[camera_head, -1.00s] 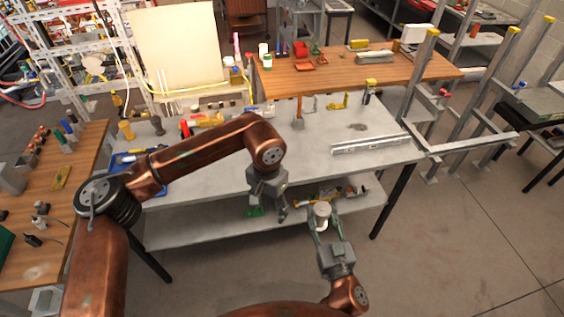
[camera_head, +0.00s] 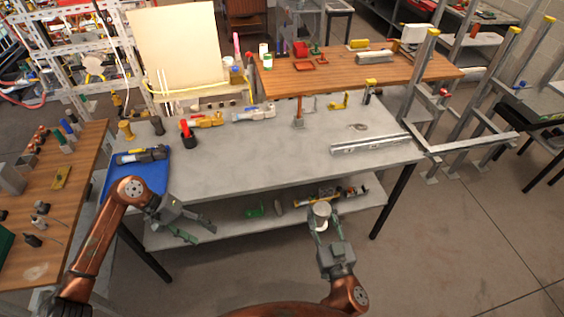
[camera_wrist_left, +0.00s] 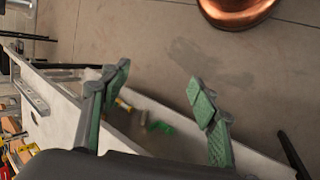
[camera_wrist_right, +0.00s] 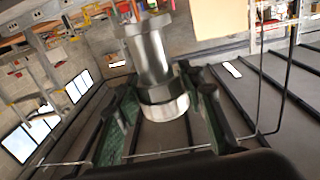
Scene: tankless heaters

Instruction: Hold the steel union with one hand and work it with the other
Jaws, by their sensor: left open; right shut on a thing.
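The steel union (camera_wrist_right: 155,65) is a shiny metal cylinder with a hex collar and a pale lower end, held between the green pads of my right gripper (camera_wrist_right: 160,120). In the head view the union (camera_head: 321,212) shows as a pale round end between the fingertips of my right gripper (camera_head: 322,228), in front of the bench's lower shelf. My left gripper (camera_head: 205,228) is open and empty at the bench's front left, below the blue tray. In the left wrist view its fingers (camera_wrist_left: 158,95) are spread wide with nothing between them.
The grey workbench (camera_head: 260,165) has a clear middle. A blue tray (camera_head: 150,182) with a dark tool sits at its left end. A metal rail (camera_head: 370,144) lies at the right. The lower shelf (camera_head: 240,228) carries several parts, including a green piece (camera_head: 255,210).

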